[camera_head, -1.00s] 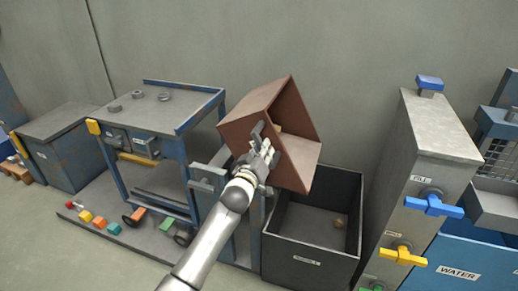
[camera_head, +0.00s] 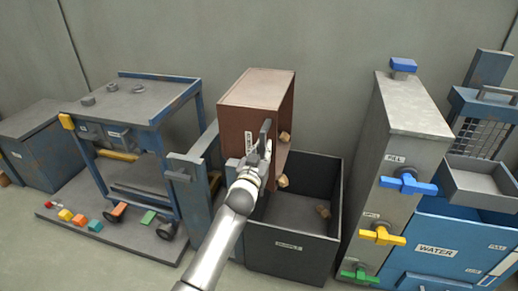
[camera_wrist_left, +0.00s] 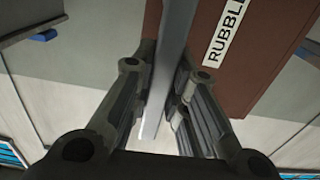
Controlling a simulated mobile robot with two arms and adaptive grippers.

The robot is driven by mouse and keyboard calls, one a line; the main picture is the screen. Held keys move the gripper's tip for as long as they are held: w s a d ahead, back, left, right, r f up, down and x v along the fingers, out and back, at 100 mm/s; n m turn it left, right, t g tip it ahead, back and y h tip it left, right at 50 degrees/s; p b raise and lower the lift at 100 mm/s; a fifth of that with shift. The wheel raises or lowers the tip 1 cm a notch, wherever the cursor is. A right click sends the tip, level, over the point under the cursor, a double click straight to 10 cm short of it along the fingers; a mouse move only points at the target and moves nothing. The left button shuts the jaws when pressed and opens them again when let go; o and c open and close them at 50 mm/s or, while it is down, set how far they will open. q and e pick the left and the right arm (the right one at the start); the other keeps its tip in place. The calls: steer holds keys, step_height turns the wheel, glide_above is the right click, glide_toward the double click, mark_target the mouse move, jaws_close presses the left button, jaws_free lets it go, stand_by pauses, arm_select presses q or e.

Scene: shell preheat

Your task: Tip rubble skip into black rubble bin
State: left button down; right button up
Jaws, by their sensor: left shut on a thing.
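The brown rubble skip (camera_head: 236,125) is turned on its side above the left part of the black rubble bin (camera_head: 288,247), its open side facing right. Its RUBBLE label also shows in the left wrist view (camera_wrist_left: 222,35). My left gripper (camera_head: 262,150) is shut on the skip's grey handle bar (camera_wrist_left: 176,35). One tan rubble piece (camera_head: 284,137) is at the skip's opening. Another piece (camera_head: 282,181) is just below the opening, over the bin. Rubble (camera_head: 322,210) lies inside the bin. The skip's inside is mostly hidden. My right gripper is not in view.
A grey cabinet (camera_head: 412,120) with blue, yellow and green valve handles stands close right of the bin. A blue water tank (camera_head: 435,252) is farther right. A blue-framed bench (camera_head: 140,105) stands left, with several coloured blocks on its base. A wall is behind.

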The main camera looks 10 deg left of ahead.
arm_select(q)
steer(key=shift+d+f+m+b, duration=0.45)
steer(key=shift+d+f+m, duration=0.25)
steer(key=shift+d, duration=0.1)
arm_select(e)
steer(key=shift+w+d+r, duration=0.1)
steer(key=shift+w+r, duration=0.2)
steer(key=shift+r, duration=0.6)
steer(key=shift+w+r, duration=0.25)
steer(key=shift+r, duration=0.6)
arm_select(q)
steer(key=c, duration=1.4)
jaws_free()
steer(key=shift+d+f, duration=0.1)
steer(key=shift+s, duration=0.1)
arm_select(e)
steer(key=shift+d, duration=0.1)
arm_select(q)
steer(key=s, duration=1.2)
steer(key=shift+a, duration=0.3)
steer(key=shift+w, duration=0.1)
